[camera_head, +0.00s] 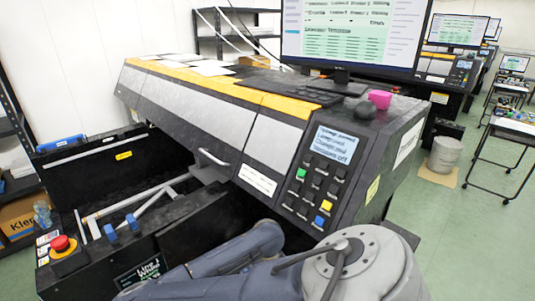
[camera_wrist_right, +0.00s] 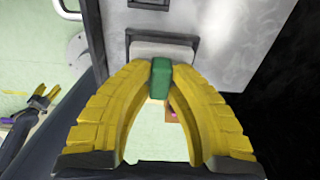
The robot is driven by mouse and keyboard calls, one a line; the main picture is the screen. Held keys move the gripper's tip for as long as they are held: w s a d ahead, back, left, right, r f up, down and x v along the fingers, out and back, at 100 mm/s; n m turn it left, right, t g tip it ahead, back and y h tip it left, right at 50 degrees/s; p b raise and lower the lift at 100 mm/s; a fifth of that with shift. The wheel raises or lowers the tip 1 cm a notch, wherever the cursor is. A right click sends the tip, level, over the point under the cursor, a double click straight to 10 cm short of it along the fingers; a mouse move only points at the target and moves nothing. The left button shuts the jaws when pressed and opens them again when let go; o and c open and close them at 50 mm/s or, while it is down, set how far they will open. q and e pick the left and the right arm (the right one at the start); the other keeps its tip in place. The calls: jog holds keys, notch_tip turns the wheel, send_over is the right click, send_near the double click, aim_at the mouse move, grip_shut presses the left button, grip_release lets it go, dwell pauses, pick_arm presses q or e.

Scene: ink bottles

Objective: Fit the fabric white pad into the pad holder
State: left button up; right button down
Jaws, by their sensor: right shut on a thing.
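In the right wrist view, my right gripper (camera_wrist_right: 160,68) has its yellow fingers shut on a small green block (camera_wrist_right: 160,80). A pale white rounded piece (camera_wrist_right: 165,50) lies just beyond the fingertips, against a black frame (camera_wrist_right: 182,38). The piece looks like the white pad and the frame like the pad holder, but I cannot be sure. The fingers hide part of the contact, so I cannot tell whether the pad is seated. My left gripper (camera_wrist_right: 46,92) shows small at the left edge of this view, its yellow fingertips apart. Neither gripper shows in the head view.
The large printer (camera_head: 225,115) fills the middle of the head view, with a button panel (camera_head: 318,180) and a monitor (camera_head: 350,35) above. A red emergency button (camera_head: 61,243) sits at lower left. Grey metal (camera_wrist_right: 235,35) lies beside the frame.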

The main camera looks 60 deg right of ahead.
jog(key=shift+f, duration=0.6)
dwell(0.4)
jog(key=c, duration=1.3)
grip_release()
jog(key=shift+r, duration=0.1)
jog(key=shift+r, duration=3.9)
